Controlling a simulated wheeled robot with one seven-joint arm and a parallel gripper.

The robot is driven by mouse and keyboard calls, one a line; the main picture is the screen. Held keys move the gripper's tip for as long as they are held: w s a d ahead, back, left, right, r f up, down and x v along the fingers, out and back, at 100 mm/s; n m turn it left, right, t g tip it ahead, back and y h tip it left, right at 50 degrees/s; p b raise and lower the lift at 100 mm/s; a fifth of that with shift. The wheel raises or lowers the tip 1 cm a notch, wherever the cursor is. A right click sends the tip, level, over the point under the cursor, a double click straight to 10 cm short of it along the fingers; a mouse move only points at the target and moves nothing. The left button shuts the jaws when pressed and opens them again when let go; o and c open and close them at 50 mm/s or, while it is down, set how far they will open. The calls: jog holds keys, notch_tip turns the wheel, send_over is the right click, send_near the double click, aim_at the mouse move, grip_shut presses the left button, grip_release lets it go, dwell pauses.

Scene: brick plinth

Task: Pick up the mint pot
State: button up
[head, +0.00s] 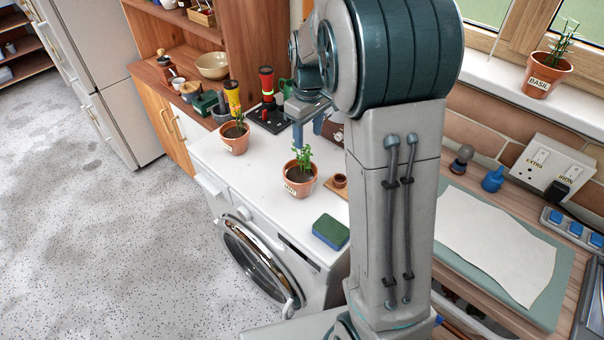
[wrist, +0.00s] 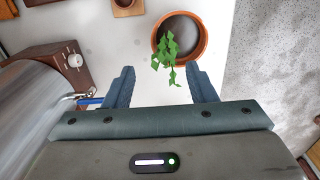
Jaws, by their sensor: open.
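Two terracotta pots with green plants stand on the white worktop above the washing machine. The front leafy pot (head: 298,189) seems to be the mint pot, though its pale label is too small to read surely. The other pot (head: 235,146) stands further back left, its label also unclear. In the wrist view, a leafy pot (wrist: 203,48), apparently the front one, lies just beyond the fingertips and slightly right, its leaves hanging toward the gap. My gripper (wrist: 160,75) is open and empty. In the head view my gripper (head: 318,122) is behind the pots, partly hidden by my arm.
A wooden board (head: 329,185) with a small brown cup (head: 340,180) is right of the front pot, and a green-blue sponge (head: 331,231) lies nearer. Worktop between the pots is clear.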

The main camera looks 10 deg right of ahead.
aim_at(307, 141)
jog(key=f, duration=0.2)
jog(key=f+p, duration=0.1)
jog(key=f, duration=0.2)
jog(key=shift+s+a+f, duration=0.15)
jog(key=shift+s+f, duration=0.05)
jog(key=shift+f, duration=0.1)
jog(key=shift+r, duration=0.1)
grip_shut()
